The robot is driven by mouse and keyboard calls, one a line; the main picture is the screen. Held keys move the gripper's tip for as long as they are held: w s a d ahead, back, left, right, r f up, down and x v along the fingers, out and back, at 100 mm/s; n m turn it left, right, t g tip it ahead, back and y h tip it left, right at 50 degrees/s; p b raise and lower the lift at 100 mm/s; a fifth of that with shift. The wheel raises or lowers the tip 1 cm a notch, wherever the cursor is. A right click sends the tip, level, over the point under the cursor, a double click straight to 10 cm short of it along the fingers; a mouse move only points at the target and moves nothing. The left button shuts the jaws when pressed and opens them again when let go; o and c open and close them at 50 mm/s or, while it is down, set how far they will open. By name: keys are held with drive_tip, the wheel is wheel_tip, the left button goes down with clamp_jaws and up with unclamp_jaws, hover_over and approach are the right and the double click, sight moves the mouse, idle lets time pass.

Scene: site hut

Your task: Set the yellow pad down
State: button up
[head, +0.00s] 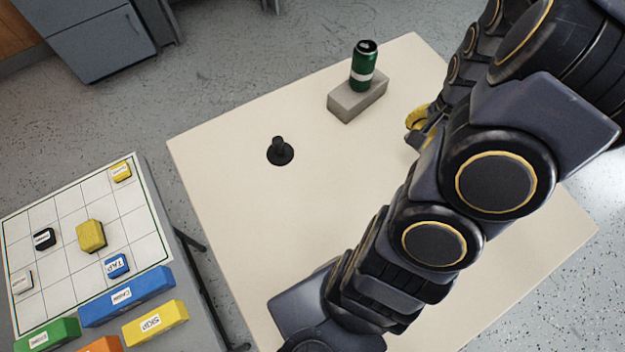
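A yellow piece (418,117) shows at the left edge of my arm, on the right side of the cream table. It may be the yellow pad; most of it is hidden behind my arm. A small dark part of my gripper (422,138) shows right beside it. The fingers are mostly hidden, so I cannot tell whether they are shut on the yellow piece or whether it touches the table.
A green can (363,68) stands on a grey block (357,98) at the back of the table (235,210). A black knobbed disc (280,152) sits left of centre. A gridded board (60,215) with labelled pieces and a plain yellow block (91,235) lies at left.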

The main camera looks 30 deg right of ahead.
drive_tip(key=w+a+f+n, duration=0.1)
drive_tip(key=w+a+n, duration=0.3)
drive_tip(key=w+a, duration=0.35)
drive_tip(key=n, duration=1.2)
approach(237, 203)
drive_tip(key=shift+f, duration=3.35)
drive_tip(key=o, duration=0.9)
drive_tip(key=shift+f, duration=0.1)
drive_tip(key=shift+o, duration=1)
